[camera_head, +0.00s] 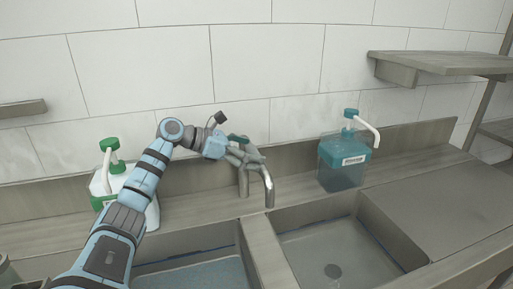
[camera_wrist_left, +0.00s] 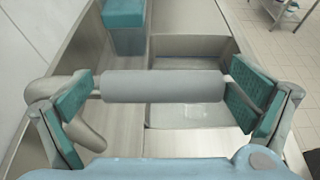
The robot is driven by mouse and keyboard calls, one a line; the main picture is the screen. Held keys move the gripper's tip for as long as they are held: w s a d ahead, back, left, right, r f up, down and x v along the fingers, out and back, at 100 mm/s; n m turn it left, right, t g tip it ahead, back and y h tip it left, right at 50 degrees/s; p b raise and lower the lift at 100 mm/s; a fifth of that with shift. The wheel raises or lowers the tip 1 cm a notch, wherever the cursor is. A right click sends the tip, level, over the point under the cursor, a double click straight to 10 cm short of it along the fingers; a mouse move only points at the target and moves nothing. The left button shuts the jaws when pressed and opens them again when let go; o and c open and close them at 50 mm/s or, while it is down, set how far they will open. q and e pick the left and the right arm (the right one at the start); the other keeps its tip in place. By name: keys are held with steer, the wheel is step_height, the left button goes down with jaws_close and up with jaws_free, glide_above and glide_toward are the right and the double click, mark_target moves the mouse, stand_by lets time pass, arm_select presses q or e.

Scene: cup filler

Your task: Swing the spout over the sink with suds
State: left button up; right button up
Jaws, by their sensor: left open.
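The metal spout (camera_head: 268,185) rises from a tap post (camera_head: 243,182) behind the sinks, and its bent end hangs over the divider between the two basins. The left basin (camera_head: 195,274) has a bluish, mottled surface, mostly behind my arm; I cannot tell clearly whether it is suds. The right basin (camera_head: 335,250) shows a bare floor with a drain. My left gripper (camera_head: 252,154) is at the top of the spout. In the left wrist view, its teal-padded fingers (camera_wrist_left: 160,92) are open on either side of a grey cylinder (camera_wrist_left: 163,86), with gaps visible. My right gripper is not in view.
A green-topped white bottle (camera_head: 108,180) stands on the left ledge, partly behind my arm. A teal soap dispenser (camera_head: 342,162) stands right of the tap. A wall shelf (camera_head: 440,62) is at upper right. The right counter (camera_head: 440,205) is clear.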

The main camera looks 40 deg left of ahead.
arm_select(q)
steer(key=shift+w+d+f, duration=0.2)
steer(key=shift+w+d, duration=0.1)
steer(key=shift+w, duration=0.1)
steer(key=shift+s, duration=0.1)
